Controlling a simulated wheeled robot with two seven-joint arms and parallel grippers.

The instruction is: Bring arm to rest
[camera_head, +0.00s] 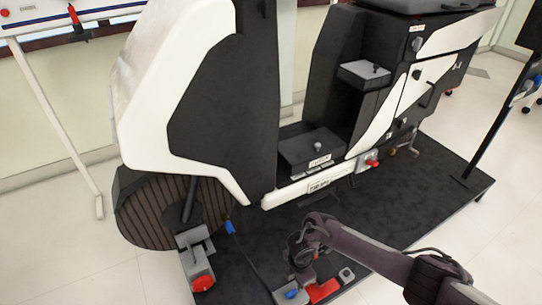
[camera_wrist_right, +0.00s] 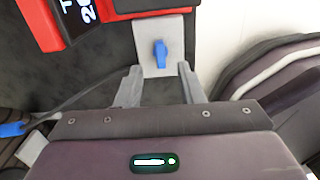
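My right arm comes in from the lower right in the head view. Its gripper (camera_head: 298,278) is low over the black platform, by a grey plate with a blue knob (camera_head: 291,293). In the right wrist view the two fingers (camera_wrist_right: 159,72) stand apart with nothing gripped. The grey plate (camera_wrist_right: 172,28) with the blue knob (camera_wrist_right: 161,53) lies just beyond the fingertips; I cannot tell whether they touch it. My left arm and gripper are in neither view.
A white and black scooter-like chassis (camera_head: 222,90) stands on the black platform (camera_head: 420,200). Red devices (camera_head: 323,290) lie beside the grey plate; one shows white lettering in the wrist view (camera_wrist_right: 62,20). A cable with a blue connector (camera_head: 230,227) runs nearby.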

